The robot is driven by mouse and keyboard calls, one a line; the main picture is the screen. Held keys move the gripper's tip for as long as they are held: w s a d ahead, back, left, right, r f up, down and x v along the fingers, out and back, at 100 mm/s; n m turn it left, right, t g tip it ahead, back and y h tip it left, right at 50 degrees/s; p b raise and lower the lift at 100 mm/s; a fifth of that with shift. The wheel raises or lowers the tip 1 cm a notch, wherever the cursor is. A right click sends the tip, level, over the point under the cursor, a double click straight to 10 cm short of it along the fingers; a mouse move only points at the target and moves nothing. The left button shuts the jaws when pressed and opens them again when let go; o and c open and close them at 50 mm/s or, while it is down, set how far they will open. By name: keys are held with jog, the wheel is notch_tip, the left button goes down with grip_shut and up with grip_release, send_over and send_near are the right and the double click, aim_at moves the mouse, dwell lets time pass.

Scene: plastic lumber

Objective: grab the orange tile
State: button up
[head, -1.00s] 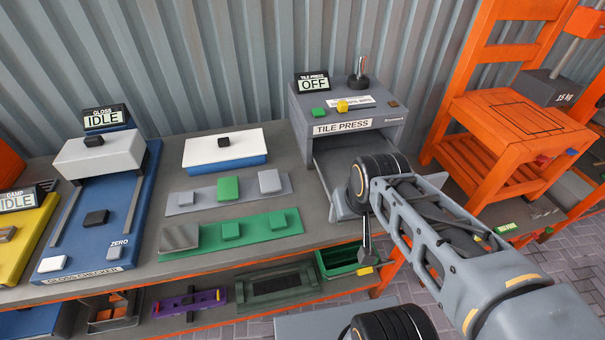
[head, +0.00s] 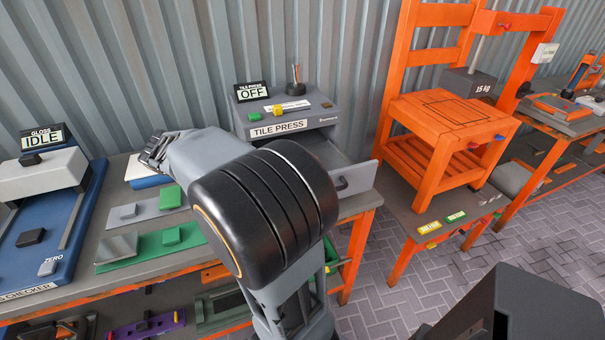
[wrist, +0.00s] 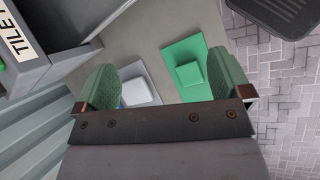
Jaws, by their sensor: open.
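I cannot make out a tile that is clearly the orange one in either view. My gripper (wrist: 165,82) is open and empty in the wrist view, its two green-padded fingers apart above the bench. Beyond the fingers lie a grey strip with a pale block (wrist: 140,92) and a green strip with a green block (wrist: 222,75).
The gloss checker (head: 40,225) stands at the left of the bench. A lower shelf holds trays and a purple tool (head: 150,325). An orange stand (head: 455,125) with a 15 kg weight (head: 468,84) is at right. Paved floor (head: 400,290) lies open in front.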

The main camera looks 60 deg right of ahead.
jog(key=d+n+g+h+b, duration=0.1)
jog(key=d+g, duration=0.1)
jog(key=d, duration=0.2)
jog(key=w+d+f+n+g+h, duration=0.1)
jog(key=d, duration=0.4)
jog(key=w+d+f+n+g+h+b, duration=0.1)
jog(key=d+g+h, duration=0.1)
jog(key=d, duration=0.3)
jog(key=shift+w+d+f+n+g+b, duration=0.1)
jog(key=shift+w+d+n+g+b, duration=0.2)
jog(key=shift+n+b, duration=0.1)
jog(key=shift+g+h, duration=0.3)
jog(key=x, duration=0.8)
jog(key=shift+d, duration=0.5)
jog(key=shift+b+x, duration=0.4)
jog(key=shift+x, duration=2.5)
jog(key=shift+w+f, duration=0.1)
jog(key=c, duration=1)
